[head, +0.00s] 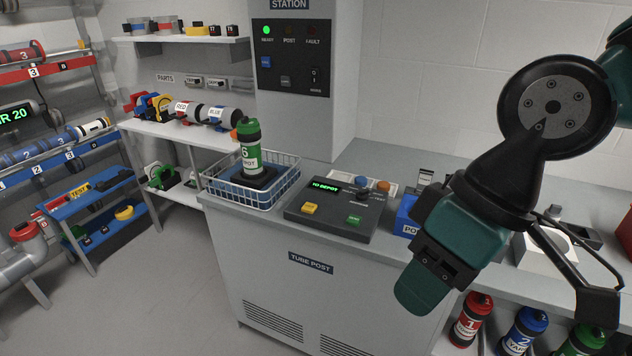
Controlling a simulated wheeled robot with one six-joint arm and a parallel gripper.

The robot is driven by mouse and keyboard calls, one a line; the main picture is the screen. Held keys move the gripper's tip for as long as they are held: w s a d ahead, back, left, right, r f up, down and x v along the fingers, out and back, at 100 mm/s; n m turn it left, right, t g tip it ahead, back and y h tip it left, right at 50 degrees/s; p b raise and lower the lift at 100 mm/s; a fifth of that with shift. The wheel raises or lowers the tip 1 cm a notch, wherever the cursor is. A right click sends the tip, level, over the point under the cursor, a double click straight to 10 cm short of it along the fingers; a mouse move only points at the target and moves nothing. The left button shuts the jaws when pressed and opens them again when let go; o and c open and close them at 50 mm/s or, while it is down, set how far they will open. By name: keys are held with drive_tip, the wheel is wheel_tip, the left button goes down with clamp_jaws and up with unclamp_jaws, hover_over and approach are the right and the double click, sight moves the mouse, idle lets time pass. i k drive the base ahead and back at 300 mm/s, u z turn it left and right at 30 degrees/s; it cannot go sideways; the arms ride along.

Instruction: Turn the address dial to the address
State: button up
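The dark console (330,212) sits on the tube post counter. Its lit green display (327,186) appears to read "TO DEPOT". A small dark knob (362,194), which looks like the address dial, is at the console's back right; its pointer is too small to read. A green carrier (249,153) marked 6 and "DEPOT" stands upright on a dark base inside the wire basket (222,190), left of the console. My gripper (590,285) seems to be the black jointed part at the right, away from the console; its fingertips are not clear.
A yellow button (311,208) and a green button (355,219) are on the console. Blue (361,181) and orange (383,186) knobs stand behind it. A blue box (405,216) is close to its right. My arm covers the counter's right part.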

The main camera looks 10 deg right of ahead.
sight(362, 195)
drive_tip(key=u, duration=0.25)
drive_tip(key=i, duration=1.05)
drive_tip(key=z, duration=0.25)
